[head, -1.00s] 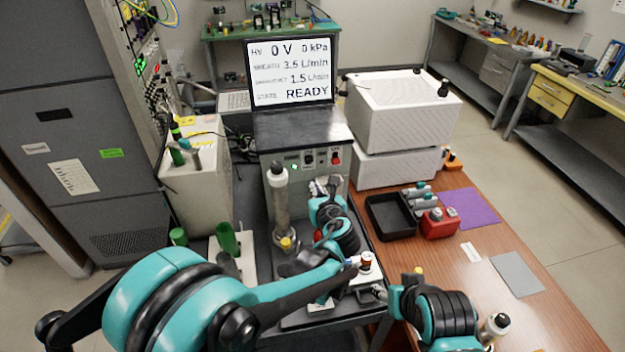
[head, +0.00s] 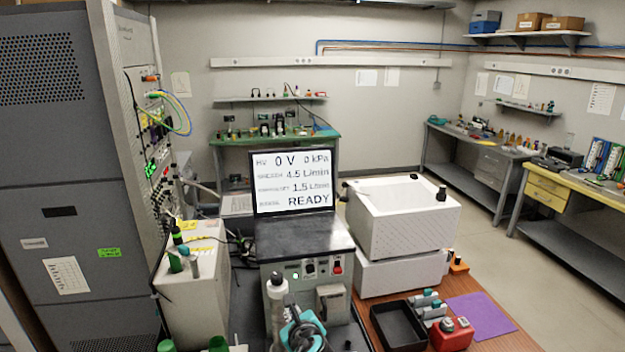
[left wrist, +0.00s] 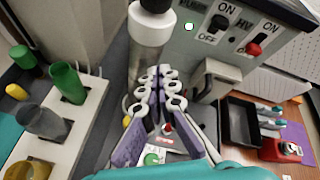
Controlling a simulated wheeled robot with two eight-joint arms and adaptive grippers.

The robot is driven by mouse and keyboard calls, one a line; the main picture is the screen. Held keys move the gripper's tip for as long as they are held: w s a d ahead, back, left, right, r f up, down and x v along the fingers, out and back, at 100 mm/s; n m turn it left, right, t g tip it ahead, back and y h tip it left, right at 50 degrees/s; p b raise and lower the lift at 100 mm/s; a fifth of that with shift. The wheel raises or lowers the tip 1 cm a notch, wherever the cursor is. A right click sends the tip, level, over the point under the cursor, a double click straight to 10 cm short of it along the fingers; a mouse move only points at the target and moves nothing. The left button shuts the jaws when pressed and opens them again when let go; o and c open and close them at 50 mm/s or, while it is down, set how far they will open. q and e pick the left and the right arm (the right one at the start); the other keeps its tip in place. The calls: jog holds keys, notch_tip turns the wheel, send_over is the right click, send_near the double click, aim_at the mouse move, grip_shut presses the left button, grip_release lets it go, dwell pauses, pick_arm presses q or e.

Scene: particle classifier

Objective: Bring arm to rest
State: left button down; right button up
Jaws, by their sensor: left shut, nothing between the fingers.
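In the left wrist view my left gripper (left wrist: 160,78) is shut and empty, its ringed, purple-padded fingers together. It points toward the lower front of the grey control unit, close to a white cylinder with a dark cap (left wrist: 151,30); I cannot tell whether they touch. In the head view only a teal and black part of my arm (head: 302,332) shows at the bottom centre, in front of the unit; the gripper is not clear there. My right arm and gripper are out of view.
The control unit (head: 304,242) carries a screen (head: 291,182) reading READY. A rack (left wrist: 93,100) holding green and grey tubes stands left of the gripper. A black tray (head: 398,326), a red container (head: 452,334) and white boxes (head: 402,220) are to the right.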

pick_arm(q)
jog(key=s+a+f+n+g+b, duration=0.1)
jog(key=s+a+f+n+g, duration=0.15)
jog(key=s+a+n, duration=0.9)
jog(key=s+a+f+n+g+h+b, duration=0.1)
jog(key=s+f+n+g+h+b, duration=0.1)
jog(key=s+n, duration=1.1)
notch_tip(320, 180, down, 2)
jog(key=n+h, duration=0.1)
jog(key=n, duration=0.2)
jog(key=shift+a, duration=0.3)
jog(key=shift+s, duration=0.1)
